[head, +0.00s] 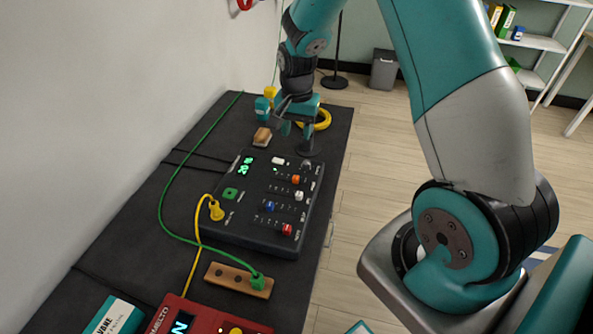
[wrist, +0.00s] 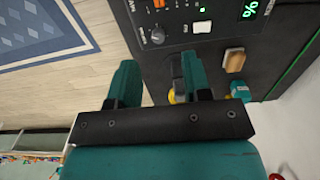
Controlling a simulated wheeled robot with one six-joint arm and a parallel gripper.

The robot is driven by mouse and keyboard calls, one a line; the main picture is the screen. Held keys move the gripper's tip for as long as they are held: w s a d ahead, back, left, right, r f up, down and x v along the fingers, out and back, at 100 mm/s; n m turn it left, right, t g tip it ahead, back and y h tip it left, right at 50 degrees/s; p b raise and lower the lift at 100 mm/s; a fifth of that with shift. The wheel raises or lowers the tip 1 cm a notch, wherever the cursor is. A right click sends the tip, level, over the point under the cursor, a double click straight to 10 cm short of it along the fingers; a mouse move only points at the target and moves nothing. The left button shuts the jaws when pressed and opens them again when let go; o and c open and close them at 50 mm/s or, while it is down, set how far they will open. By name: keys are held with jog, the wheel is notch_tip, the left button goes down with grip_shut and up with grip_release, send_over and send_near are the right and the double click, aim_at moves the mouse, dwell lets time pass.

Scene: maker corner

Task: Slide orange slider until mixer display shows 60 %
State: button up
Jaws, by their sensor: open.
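The mixer (head: 255,222) is a dark box lying on the bench, with several coloured slider caps. The orange slider (head: 296,179) is near its right side in the head view; in the wrist view the orange cap (wrist: 159,4) is cut by the top edge. The mixer display (head: 246,166) has lit green characters, too small to read surely; the wrist view shows only a % sign on the display (wrist: 250,10). My gripper (head: 297,130) is open and empty, beyond the mixer's far end and apart from the orange slider. Its two fingers (wrist: 158,66) also show in the wrist view.
A wooden block (head: 262,137), a yellow ring (head: 321,120) and a small teal item (head: 262,107) lie near my gripper. A green cable (head: 163,190) and a yellow cable (head: 194,262) run beside the mixer. A wooden socket strip (head: 228,277) and red device (head: 190,318) are nearer.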

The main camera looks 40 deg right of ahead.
aim_at(296, 179)
notch_tip(296, 179, down, 15)
jog(key=shift+a+f+p, duration=0.1)
jog(key=shift+p, duration=0.9)
